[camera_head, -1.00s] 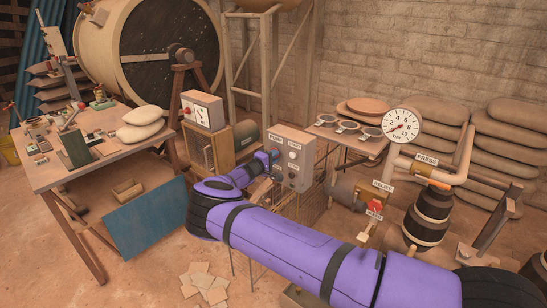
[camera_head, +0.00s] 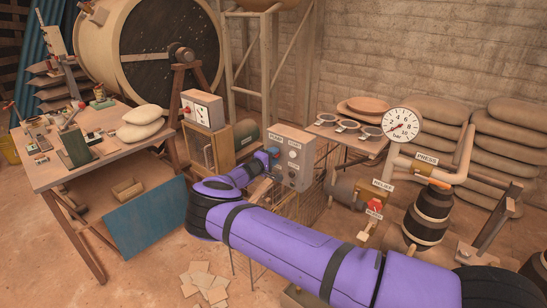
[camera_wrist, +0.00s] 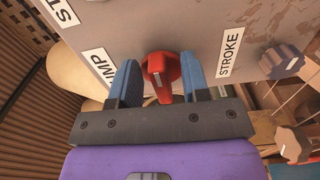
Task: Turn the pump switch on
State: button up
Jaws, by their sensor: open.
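The pump switch is a red knob (camera_wrist: 159,74) with a pale mark line on the grey control panel (camera_wrist: 200,30). In the wrist view it sits between the two blue fingers of my gripper (camera_wrist: 159,72), which stand apart on either side of it. I cannot tell whether either finger touches the knob. The label beside the left finger (camera_wrist: 100,66) is partly hidden and shows "MP".
A dark knob (camera_wrist: 281,59) stands beside the STROKE label (camera_wrist: 230,51) on the same panel. Another brownish knob (camera_wrist: 292,144) is at the lower right in the wrist view. The workbench (camera_head: 150,152) is left of my arm, and a pressure gauge (camera_head: 401,124) is to the right.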

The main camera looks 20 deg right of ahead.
jog(key=v, duration=1)
jog(key=shift+s+a, duration=0.2)
jog(key=shift+a, duration=0.05)
jog(key=s+d+r+m+g+y, duration=0.1)
jog(key=s+d+r+m+g, duration=0.25)
jog(key=d+r, duration=0.3)
jog(key=s+d+r+m+g+y, duration=0.1)
jog(key=s+d+r+m+g, duration=0.2)
jog(key=d+r+g, duration=0.3)
jog(key=s+d+r+m+y, duration=0.2)
jog(key=s+d+r+y, duration=0.4)
jog(key=s+r, duration=0.55)
jog(key=s+r+t+y, duration=0.1)
jog(key=s+r+y, duration=0.2)
jog(key=s+r, duration=0.45)
jog(key=s+r+y, duration=0.2)
jog(key=s+r, duration=0.3)
jog(key=s, duration=0.6)
jog(key=s+a+r+t, duration=0.1)
jog(key=s+a, duration=0.1)
jog(key=s, duration=0.7)
jog(key=s+a+r+n+t+y, duration=0.1)
jog(key=s+a+r+t, duration=0.1)
jog(key=s, duration=0.7)
jog(key=shift+s+y, duration=0.25)
jog(key=shift+y, duration=0.05)
